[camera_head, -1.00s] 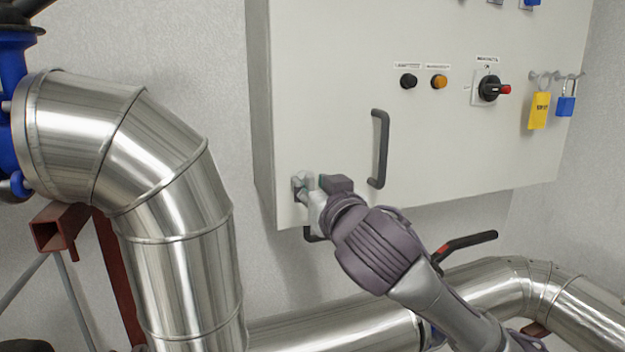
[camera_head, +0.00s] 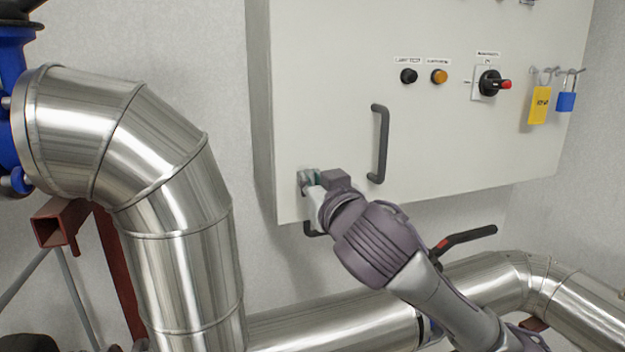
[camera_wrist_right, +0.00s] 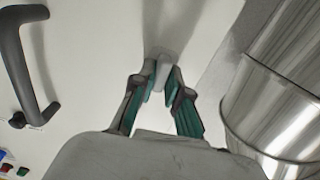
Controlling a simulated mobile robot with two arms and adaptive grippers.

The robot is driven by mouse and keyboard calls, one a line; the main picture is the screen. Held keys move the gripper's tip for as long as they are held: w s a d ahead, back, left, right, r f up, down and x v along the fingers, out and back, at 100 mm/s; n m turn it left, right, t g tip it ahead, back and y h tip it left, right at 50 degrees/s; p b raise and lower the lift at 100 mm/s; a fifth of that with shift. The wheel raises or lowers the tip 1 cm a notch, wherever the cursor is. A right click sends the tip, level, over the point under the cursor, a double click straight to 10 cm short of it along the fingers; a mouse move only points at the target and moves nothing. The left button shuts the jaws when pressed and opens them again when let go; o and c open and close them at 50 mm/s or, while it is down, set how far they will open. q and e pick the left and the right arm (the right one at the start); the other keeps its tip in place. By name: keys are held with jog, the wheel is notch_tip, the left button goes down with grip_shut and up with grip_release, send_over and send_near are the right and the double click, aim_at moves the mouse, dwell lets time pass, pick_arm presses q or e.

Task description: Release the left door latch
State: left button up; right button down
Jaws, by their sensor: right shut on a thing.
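The grey cabinet door (camera_head: 330,80) faces me. My right gripper (camera_head: 309,181) is at its lower left corner. In the right wrist view, my right gripper (camera_wrist_right: 161,78) has its two green-padded fingers shut on a small light grey latch (camera_wrist_right: 162,62) that stands out from the door. In the head view the fingers and my wrist mostly hide this latch, so its turn angle cannot be told. My left gripper is not in view.
A dark door handle (camera_head: 379,145) is right of my right gripper; it also shows in the wrist view (camera_wrist_right: 25,70). A large metal pipe (camera_head: 180,200) bends down at the left. A lever with a red-marked handle (camera_head: 465,238) lies below the cabinet.

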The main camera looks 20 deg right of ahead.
jog(key=shift+a+f+n+p, duration=0.1)
jog(key=shift+n+p, duration=2.4)
jog(key=shift+n, duration=1.8)
jog(key=shift+a+f+n+p, duration=0.1)
jog(key=shift+n+p, duration=2.4)
jog(key=shift+n, duration=1.8)
jog(key=c, duration=1.2)
grip_release()
